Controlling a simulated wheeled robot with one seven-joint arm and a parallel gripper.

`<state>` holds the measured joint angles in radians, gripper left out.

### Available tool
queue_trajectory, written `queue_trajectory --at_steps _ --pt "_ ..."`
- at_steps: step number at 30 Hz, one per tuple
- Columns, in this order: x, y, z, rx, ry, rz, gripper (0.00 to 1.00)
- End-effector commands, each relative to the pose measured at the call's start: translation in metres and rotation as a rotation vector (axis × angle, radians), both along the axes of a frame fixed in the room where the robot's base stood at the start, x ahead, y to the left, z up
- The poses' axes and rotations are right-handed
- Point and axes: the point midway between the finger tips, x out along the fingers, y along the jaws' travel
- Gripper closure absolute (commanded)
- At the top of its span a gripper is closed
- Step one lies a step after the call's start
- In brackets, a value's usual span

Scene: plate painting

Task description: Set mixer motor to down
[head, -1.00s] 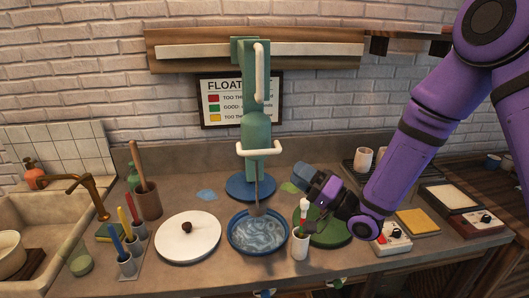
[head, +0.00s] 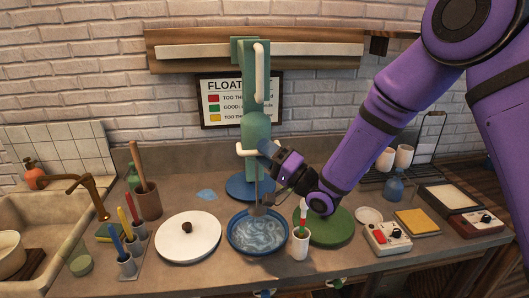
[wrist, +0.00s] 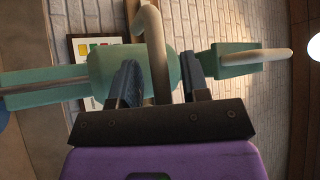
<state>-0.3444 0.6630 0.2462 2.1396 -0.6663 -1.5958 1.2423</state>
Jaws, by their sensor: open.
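The green mixer (head: 257,130) stands upright on a blue round base (head: 240,189) at the back of the counter. Its cream handle (head: 243,150) crosses the front of the motor housing, partly hidden by my gripper. A long cream handle (head: 260,72) shows higher up on the column. The mixer's shaft reaches down into a blue bowl (head: 232,240) of swirled liquid. My gripper (wrist: 160,88) is open at the housing, with the lower cream handle (wrist: 156,50) between its fingers in the wrist view. Whether the fingers touch the handle cannot be told.
A white lid (head: 205,240), a cup with a red-and-green stick (head: 300,245) and a green round disc (head: 335,228) lie around the bowl. A control box (head: 388,238) and a yellow sponge pad (head: 415,222) sit at right. A sink (head: 40,215) is at left.

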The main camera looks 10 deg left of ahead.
Motion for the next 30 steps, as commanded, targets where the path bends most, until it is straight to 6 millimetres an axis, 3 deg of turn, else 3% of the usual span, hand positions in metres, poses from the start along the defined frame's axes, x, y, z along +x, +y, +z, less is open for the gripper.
queue_trajectory --at_steps 9,14,15,22,30 --pt "0.001 0.002 0.001 0.0 0.0 0.0 0.6" --pt "0.001 0.002 0.001 0.0 0.0 0.0 0.97" --pt "0.001 0.002 0.001 0.0 0.0 0.0 1.0" --pt "0.001 0.001 -0.005 -0.001 0.003 0.0 1.0" --pt "0.001 0.001 -0.04 -0.003 0.004 0.0 1.0"
